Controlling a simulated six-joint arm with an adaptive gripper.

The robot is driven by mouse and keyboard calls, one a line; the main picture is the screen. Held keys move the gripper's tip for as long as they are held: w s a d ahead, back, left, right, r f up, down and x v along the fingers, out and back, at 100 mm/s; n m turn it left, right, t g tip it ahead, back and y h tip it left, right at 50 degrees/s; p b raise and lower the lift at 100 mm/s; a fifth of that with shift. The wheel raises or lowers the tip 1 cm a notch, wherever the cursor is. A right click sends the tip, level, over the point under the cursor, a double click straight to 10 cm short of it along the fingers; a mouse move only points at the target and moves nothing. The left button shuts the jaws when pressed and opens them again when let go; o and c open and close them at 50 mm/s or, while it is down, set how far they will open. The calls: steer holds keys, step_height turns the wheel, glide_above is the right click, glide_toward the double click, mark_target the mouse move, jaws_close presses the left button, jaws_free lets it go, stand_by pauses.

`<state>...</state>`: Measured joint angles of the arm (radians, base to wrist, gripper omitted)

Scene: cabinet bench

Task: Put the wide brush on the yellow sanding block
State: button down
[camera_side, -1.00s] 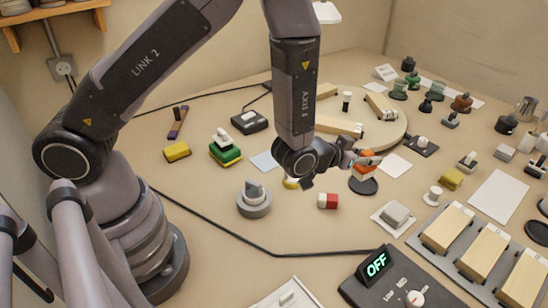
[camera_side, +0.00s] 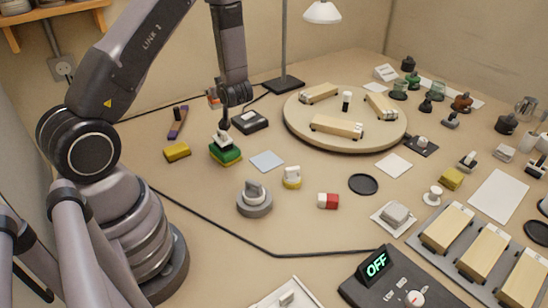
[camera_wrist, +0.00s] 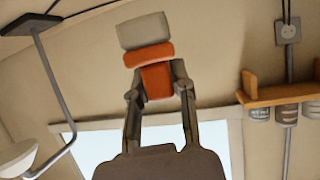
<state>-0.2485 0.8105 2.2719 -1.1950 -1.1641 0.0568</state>
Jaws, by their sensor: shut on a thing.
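The wide brush (camera_wrist: 148,52) shows an orange handle and a pale grey-beige end in the wrist view. My gripper (camera_wrist: 158,84) is shut on its orange part. In the side view my wrist hangs at the back left of the bench, and only a little orange of the brush (camera_side: 213,98) shows beside it; the fingers are mostly hidden. A plain yellow block (camera_side: 177,152) lies to the left, in front of my wrist, with nothing on it. Another yellow block (camera_side: 452,178) lies far to the right. I cannot tell which is the sanding block.
A green-and-yellow block with a white top (camera_side: 225,152) stands right of the left yellow block. A purple-handled tool (camera_side: 178,122) lies behind the yellow block. A black device (camera_side: 250,122), a round turntable (camera_side: 295,125) and a lamp (camera_side: 322,12) stand to the right.

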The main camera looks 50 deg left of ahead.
steer(key=s+a+n+g+h, duration=0.1)
steer(key=s+a+n+g, duration=0.55)
steer(key=s, duration=0.65)
glide_above(175, 148)
steer(key=shift+g, duration=0.45)
step_height(175, 148, down, 9)
steer(key=shift+r, duration=0.15)
steer(key=shift+f, duration=2.25)
steer(key=shift+f, duration=0.1)
steer(key=c, duration=1)
jaws_free()
steer(key=shift+o, duration=0.2)
